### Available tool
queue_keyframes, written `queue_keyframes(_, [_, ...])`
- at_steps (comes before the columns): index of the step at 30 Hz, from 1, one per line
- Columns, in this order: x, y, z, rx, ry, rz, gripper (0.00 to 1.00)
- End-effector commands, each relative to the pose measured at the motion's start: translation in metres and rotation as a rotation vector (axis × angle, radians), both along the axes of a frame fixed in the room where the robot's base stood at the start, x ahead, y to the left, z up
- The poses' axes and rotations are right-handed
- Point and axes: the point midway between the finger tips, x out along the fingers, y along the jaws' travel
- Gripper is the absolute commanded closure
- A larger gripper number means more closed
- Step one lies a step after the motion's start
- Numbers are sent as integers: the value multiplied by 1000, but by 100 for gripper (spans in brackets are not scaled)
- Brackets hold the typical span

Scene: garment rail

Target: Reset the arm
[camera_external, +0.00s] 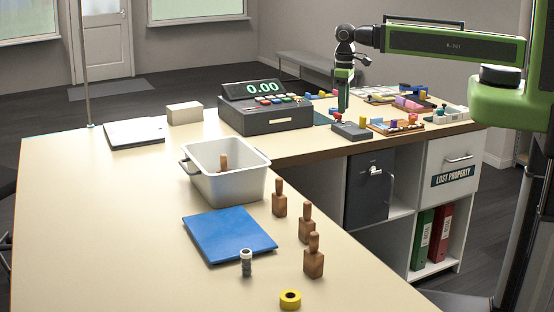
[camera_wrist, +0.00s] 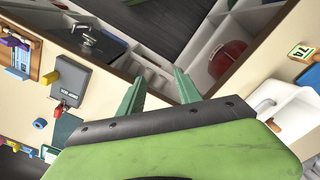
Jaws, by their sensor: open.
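My gripper (camera_external: 343,92) hangs at the end of my green arm above the far right part of the counter, fingers pointing down. In the wrist view its two green fingers (camera_wrist: 159,92) are spread apart with nothing between them. Beyond the fingers I see the counter's edge and the open shelves below it. My arm reaches in from the right side of the external view.
A cash register (camera_external: 266,110), a grey bin (camera_external: 228,186) with a wooden stamp inside, a blue pad (camera_external: 229,235), wooden stamps (camera_external: 313,262) and yellow tape (camera_external: 290,299) are on the counter. Small coloured items lie around my gripper. The counter's left front is clear.

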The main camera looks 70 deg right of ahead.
Motion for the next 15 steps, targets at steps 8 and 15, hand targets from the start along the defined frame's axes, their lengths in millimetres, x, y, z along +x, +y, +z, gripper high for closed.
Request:
queue_keyframes(8, [2, 1, -10, 0, -1, 2, 59])
queue_keyframes(15, [2, 1, -93, 0, -1, 2, 59])
